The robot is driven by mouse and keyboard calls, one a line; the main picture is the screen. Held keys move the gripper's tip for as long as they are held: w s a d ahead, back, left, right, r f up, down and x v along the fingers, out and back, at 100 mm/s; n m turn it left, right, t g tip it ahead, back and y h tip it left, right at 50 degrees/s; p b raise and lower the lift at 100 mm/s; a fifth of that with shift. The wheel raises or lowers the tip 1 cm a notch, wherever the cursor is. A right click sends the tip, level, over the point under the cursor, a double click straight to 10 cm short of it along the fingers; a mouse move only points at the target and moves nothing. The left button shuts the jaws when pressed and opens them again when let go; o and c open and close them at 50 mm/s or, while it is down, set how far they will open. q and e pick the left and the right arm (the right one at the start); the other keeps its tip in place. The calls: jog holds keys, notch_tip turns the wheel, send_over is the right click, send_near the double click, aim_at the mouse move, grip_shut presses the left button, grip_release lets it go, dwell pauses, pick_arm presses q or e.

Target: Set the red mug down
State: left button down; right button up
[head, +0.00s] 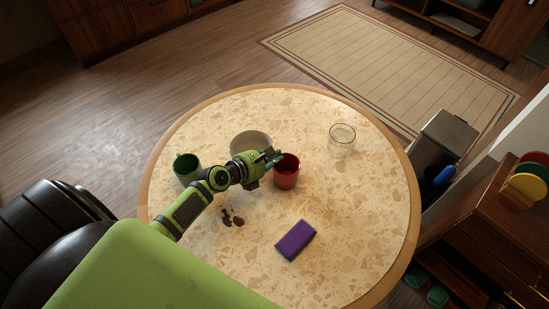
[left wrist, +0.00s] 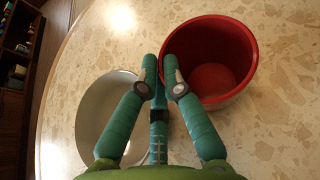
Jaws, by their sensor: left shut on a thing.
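The red mug (head: 287,178) is upright at the middle of the round table (head: 350,215). My left gripper (head: 276,158) reaches it from the left and is shut on it at its left side. In the left wrist view, the fingertips (left wrist: 162,68) are close together at the left edge of the mug (left wrist: 212,95), and its open top shows an empty red inside. The handle is hidden by the fingers. I cannot tell whether the mug's base touches the tabletop. My right gripper is not in view.
A pale bowl (head: 250,137) stands behind my left gripper, close to the mug. A green mug (head: 187,174) is at the left, a clear glass (head: 342,138) at the back right. A purple sponge-like block (head: 296,240) and dark bits (head: 232,219) lie in front. The table's right side is clear.

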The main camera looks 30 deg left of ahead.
pick_arm(q)
jog(key=shift+r, duration=0.15)
jog(key=c, duration=1.4)
grip_release()
